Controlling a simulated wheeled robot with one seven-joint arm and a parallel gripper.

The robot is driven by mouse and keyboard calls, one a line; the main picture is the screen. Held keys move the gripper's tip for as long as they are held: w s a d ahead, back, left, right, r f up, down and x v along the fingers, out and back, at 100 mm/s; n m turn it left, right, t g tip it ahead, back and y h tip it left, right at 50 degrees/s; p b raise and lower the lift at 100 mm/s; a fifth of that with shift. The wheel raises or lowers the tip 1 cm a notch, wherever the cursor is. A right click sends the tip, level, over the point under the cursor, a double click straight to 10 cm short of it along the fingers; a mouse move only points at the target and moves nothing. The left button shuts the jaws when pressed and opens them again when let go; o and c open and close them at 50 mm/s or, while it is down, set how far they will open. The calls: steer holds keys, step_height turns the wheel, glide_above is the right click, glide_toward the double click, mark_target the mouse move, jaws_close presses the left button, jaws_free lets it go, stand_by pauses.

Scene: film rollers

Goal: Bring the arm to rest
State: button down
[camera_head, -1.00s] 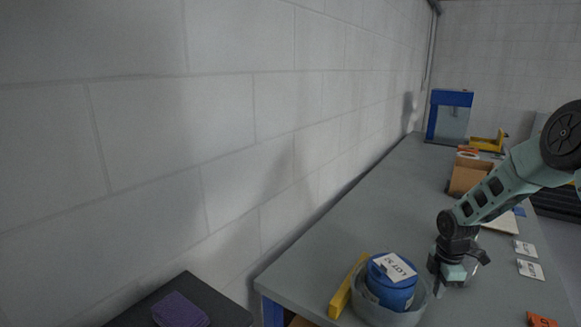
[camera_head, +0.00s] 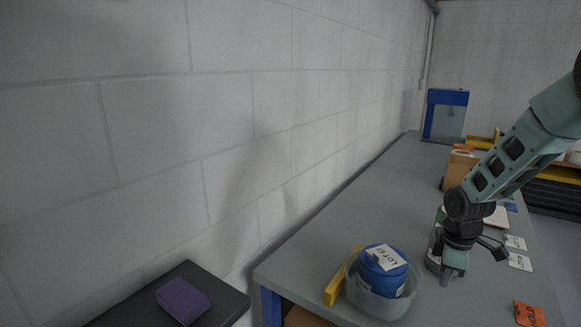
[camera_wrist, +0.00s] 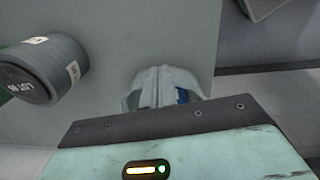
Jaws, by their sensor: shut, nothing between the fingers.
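My gripper (camera_head: 447,278) hangs from my teal arm, pointing down over the right part of the grey workbench (camera_head: 350,220). In the wrist view its fingers (camera_wrist: 165,88) are together with nothing held between them. A dark grey cylinder with white labels (camera_wrist: 42,70) lies to the left of the fingers, apart from them. In the head view a grey round thing (camera_head: 433,258) shows partly behind my gripper, mostly hidden.
A blue can labelled LOT (camera_head: 383,270) sits in a translucent tub (camera_head: 375,304) left of my gripper, beside a yellow bar (camera_head: 334,291). White cards (camera_head: 519,262) and an orange HOLD tag (camera_head: 529,314) lie to the right. A purple block (camera_head: 183,300) sits on a dark stand.

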steer(key=s+a+r+m+t, duration=0.1)
steer(key=s+a+r+m, duration=0.2)
steer(key=s+r+m, duration=0.45)
steer(key=s+a+r+m+t, duration=0.15)
steer(key=s+r+m, duration=0.3)
steer(key=s, duration=0.65)
steer(key=s+a+n+g, duration=0.1)
steer(key=s+a+n, duration=0.2)
steer(key=s+a, duration=0.3)
steer(key=s+a+r+n+g+y, duration=0.1)
steer(key=s+a+n+g, duration=0.1)
steer(key=s+a+n, duration=0.2)
steer(key=s+a, duration=0.3)
steer(key=a, duration=0.5)
steer(key=shift+a+r+n, duration=0.15)
steer(key=shift+r+n, duration=0.05)
steer(key=shift+n, duration=0.1)
